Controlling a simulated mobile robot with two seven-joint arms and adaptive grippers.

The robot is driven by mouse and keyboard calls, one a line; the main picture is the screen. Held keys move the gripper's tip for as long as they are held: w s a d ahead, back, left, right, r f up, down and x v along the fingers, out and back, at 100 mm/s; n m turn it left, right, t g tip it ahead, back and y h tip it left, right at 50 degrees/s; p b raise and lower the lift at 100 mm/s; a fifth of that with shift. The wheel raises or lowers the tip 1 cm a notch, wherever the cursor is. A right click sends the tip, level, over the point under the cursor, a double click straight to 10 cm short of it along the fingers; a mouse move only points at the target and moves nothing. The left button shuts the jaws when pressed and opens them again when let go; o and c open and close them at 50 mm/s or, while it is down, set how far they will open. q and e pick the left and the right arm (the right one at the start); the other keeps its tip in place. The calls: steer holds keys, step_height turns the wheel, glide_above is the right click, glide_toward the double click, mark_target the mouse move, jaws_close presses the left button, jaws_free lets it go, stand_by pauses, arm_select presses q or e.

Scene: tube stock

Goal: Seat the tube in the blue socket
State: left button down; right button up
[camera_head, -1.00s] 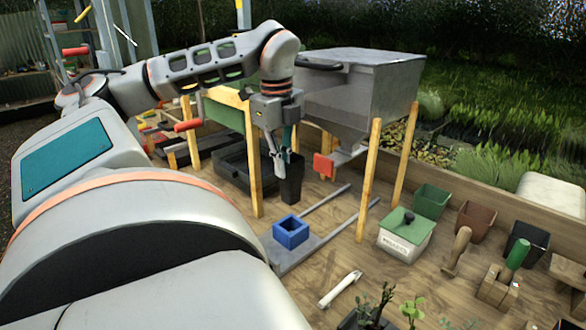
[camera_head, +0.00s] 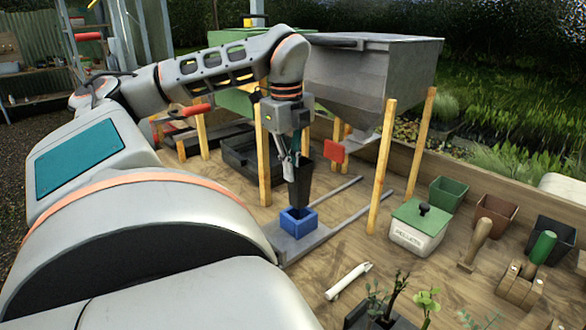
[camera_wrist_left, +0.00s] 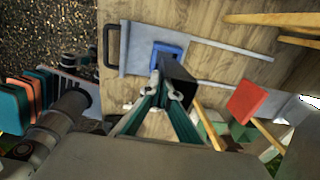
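The tube (camera_head: 301,185) is black, square and tapered, and hangs nearly upright with its narrow end down. My left gripper (camera_head: 292,164) is shut on its upper rim. The blue socket (camera_head: 300,227) is a small square block with an open top, on a grey plate. In the head view the tube's lower end overlaps the socket's opening; I cannot tell whether it is inside or just above. In the left wrist view the gripper (camera_wrist_left: 164,92) holds the tube (camera_wrist_left: 178,84), which partly covers the blue socket (camera_wrist_left: 166,52). My right gripper is not in view.
The grey plate (camera_head: 284,249) has two rails running under the grey hopper (camera_head: 365,80) on wooden legs. A red paddle (camera_head: 333,151) hangs right of the tube. A green-lidded box (camera_head: 420,222), several pots and hand tools stand to the right. A white-handled tool (camera_head: 349,281) lies in front.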

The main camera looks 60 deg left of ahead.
mark_target(292, 188)
arm_select(q)
steer(key=shift+f+b, duration=0.6)
steer(key=shift+f, duration=0.2)
steer(key=shift+f+b, duration=0.25)
steer(key=shift+b, duration=0.05)
steer(key=shift+f+b, duration=0.5)
steer(key=shift+b, duration=0.05)
steer(key=shift+f, duration=0.1)
steer(key=shift+b, duration=0.3)
